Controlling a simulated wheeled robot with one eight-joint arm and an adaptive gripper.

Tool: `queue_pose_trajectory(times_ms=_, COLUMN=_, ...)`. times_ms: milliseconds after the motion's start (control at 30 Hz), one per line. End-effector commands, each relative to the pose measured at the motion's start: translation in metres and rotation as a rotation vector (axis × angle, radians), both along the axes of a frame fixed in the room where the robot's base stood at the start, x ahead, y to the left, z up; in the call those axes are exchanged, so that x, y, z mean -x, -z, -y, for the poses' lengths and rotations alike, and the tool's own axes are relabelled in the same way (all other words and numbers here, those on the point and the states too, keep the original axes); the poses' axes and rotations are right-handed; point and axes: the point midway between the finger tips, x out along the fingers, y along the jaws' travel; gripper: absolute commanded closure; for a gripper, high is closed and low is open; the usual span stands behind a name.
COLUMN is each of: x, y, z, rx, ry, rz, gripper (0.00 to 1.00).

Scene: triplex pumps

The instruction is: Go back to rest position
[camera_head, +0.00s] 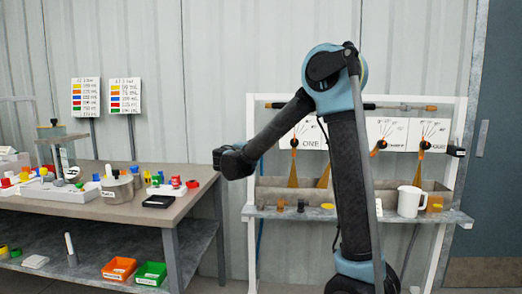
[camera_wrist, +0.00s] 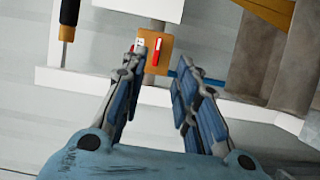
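In the wrist view my gripper (camera_wrist: 158,85) is open, its two blue-padded fingers apart with nothing between them. Beyond the fingertips shows an orange-brown block (camera_wrist: 155,52) with a red and white mark, near a white frame. In the head view my arm rises in front of the pump stand (camera_head: 255,150), bends at the top and reaches down to the left. The arm's dark end (camera_head: 232,162) hangs in the air between the workbench and the stand; the fingers cannot be made out there.
The workbench (camera_head: 150,208) at left holds colored caps and parts, with an orange bin (camera_head: 118,268) and a green bin (camera_head: 150,273) below. The stand's shelf (camera_head: 300,213) carries a white jug (camera_head: 409,201) and small parts. Open air separates bench and stand.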

Motion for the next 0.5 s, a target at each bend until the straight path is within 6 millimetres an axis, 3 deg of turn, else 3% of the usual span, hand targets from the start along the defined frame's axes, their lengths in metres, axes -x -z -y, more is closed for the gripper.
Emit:
queue_pose_trajectory(times_ms=200, x=0.0133, y=0.0003, z=-0.0059, rx=0.000, ry=0.000, rz=0.000, gripper=0.72)
queue_pose_trajectory(times_ms=500, x=0.0141, y=0.0003, z=-0.0059, rx=0.000, ry=0.001, rz=0.000, gripper=0.72)
